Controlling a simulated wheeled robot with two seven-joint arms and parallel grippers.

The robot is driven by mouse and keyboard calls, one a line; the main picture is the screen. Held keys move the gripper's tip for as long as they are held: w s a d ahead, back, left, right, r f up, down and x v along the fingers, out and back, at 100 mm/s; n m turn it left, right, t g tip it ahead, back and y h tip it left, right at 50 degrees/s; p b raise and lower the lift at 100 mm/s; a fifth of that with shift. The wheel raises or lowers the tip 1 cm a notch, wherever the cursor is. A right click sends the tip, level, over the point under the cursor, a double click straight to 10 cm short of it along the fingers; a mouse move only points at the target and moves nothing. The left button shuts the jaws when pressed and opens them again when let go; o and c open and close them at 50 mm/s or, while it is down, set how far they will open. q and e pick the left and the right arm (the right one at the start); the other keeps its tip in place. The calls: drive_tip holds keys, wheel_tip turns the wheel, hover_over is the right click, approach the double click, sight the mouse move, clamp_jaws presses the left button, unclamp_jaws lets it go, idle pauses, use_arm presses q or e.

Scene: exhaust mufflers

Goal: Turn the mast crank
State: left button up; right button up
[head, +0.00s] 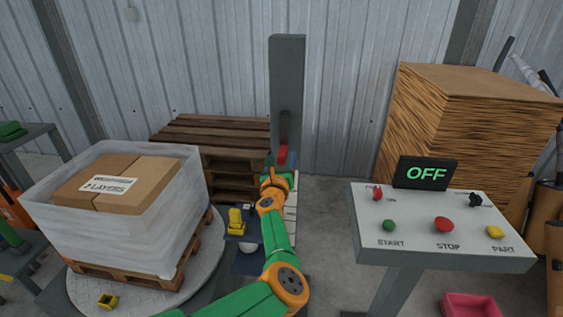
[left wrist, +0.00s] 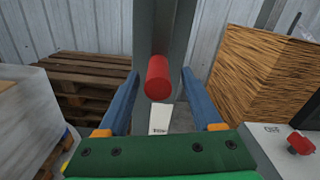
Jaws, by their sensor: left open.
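The mast is an upright grey column (head: 287,75) in the middle of the head view, in front of the corrugated wall. Its crank has a red handle (head: 283,154), which shows large in the left wrist view (left wrist: 158,80). My left gripper (head: 276,178) is at the mast, just below the handle in the head picture. In the left wrist view its two blue fingers (left wrist: 160,72) are spread open, one on each side of the red handle, with gaps between. The crank's arm is mostly hidden behind the handle. My right gripper is not in view.
A control panel (head: 440,250) with an OFF display (head: 427,173) stands at right. A wrapped carton load (head: 110,225) sits on a round turntable (head: 205,265) at left. Stacked pallets (head: 210,135) stand behind, and a cardboard stack (head: 470,125) is at back right.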

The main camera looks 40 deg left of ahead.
use_arm(q)
drive_tip(key=p+v, duration=0.1)
drive_tip(key=v, duration=0.5)
drive_tip(key=shift+s+d+p, duration=0.2)
drive_tip(key=shift+p, duration=0.2)
